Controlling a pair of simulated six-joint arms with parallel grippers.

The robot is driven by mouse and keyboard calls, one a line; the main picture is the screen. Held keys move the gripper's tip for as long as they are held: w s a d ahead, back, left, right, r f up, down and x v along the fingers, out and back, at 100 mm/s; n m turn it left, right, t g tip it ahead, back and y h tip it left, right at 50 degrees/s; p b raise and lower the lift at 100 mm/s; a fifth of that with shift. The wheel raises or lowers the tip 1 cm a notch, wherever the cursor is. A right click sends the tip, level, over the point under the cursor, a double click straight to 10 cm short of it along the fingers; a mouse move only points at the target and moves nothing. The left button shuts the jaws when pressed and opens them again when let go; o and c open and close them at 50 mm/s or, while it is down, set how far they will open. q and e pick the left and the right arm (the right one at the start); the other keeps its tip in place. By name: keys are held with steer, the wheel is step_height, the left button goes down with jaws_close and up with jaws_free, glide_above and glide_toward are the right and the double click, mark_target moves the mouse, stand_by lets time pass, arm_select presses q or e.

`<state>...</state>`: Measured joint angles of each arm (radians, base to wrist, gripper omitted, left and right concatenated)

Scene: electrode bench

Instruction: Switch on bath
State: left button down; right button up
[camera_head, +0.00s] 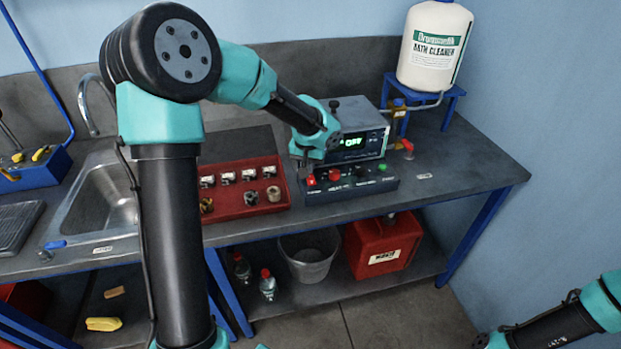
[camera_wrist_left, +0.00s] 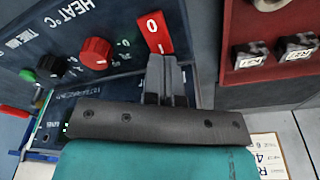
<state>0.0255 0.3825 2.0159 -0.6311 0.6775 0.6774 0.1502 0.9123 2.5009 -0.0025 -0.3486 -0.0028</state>
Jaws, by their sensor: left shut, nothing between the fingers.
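The bath's control unit has a grey box with a green display (camera_head: 353,142) that appears to read OFF, above a dark switch panel (camera_head: 352,187). On the panel are a red rocker switch (camera_head: 311,181), a red knob (camera_head: 334,175) and a green button (camera_head: 382,167). In the left wrist view the rocker (camera_wrist_left: 155,32), marked 0 and a dash, lies just beyond the fingertips of my left gripper (camera_wrist_left: 164,60). The gripper is shut and empty. I cannot tell whether it touches the rocker. The red knob (camera_wrist_left: 95,52) is beside it. My right gripper is out of frame.
A red tray (camera_head: 243,208) with labelled slots and small parts sits left of the unit. A sink (camera_head: 105,205) is at left. The bench's right end is mostly clear.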

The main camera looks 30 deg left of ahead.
arm_select(q)
steer(key=shift+r, duration=2.65)
